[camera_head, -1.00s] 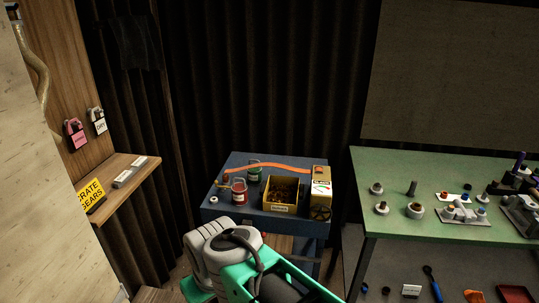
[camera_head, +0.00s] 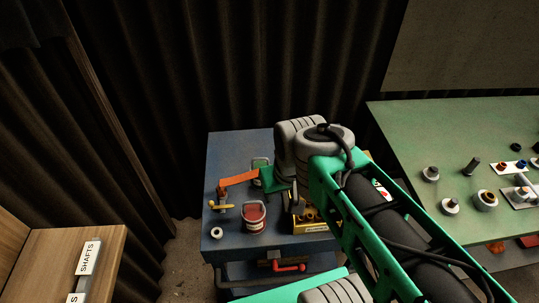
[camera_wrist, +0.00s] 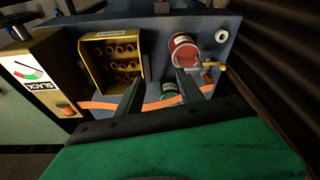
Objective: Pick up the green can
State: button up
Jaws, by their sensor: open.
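The green can (camera_wrist: 169,91) shows in the wrist view, on the blue table between the lines of my two fingers, partly hidden by the right finger. In the head view the can (camera_head: 261,163) is mostly hidden behind the green part of my gripper (camera_head: 274,181). My gripper (camera_wrist: 160,80) is open, its fingers apart over the table with nothing visibly held. I cannot tell how far the fingertips are above the can.
A red can (camera_head: 255,222) stands in front of the green can. A yellow bin of rings (camera_wrist: 113,50), a gauge box marked SLACK (camera_wrist: 38,75), an orange strap (camera_head: 238,179) and a small yellow valve (camera_head: 222,206) crowd the table. A green workbench (camera_head: 425,125) stands right.

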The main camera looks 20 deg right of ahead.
aim_at(262, 158)
jog(key=o, duration=0.4)
jog(key=shift+m+g, duration=0.6)
jog(key=shift+g, duration=0.1)
jog(key=w, duration=0.6)
jog(key=w+f, duration=0.1)
jog(key=w, duration=0.2)
jog(key=shift+w+a, duration=0.1)
jog(key=shift+a, duration=0.2)
jog(key=o, duration=0.3)
jog(key=shift+m+g, duration=0.6)
jog(key=w+f, duration=0.1)
jog(key=w, duration=0.1)
jog(key=w+f, duration=0.1)
jog(key=w, duration=0.1)
jog(key=w+f, duration=0.1)
jog(key=w, duration=0.1)
jog(key=shift+w+d+f+b, duration=0.25)
jog(key=shift+d+f+b, duration=0.05)
jog(key=shift+f+b, duration=0.1)
jog(key=shift+o, duration=0.9)
jog(key=shift+m+g, duration=0.3)
jog(key=shift+m, duration=0.1)
jog(key=w+f, duration=0.3)
jog(key=f, duration=0.1)
jog(key=shift+w+d, duration=0.15)
jog(key=shift+w, duration=0.15)
jog(key=f, duration=0.4)
jog(key=f+p, duration=0.1)
jog(key=f, duration=0.2)
jog(key=shift+a, duration=0.25)
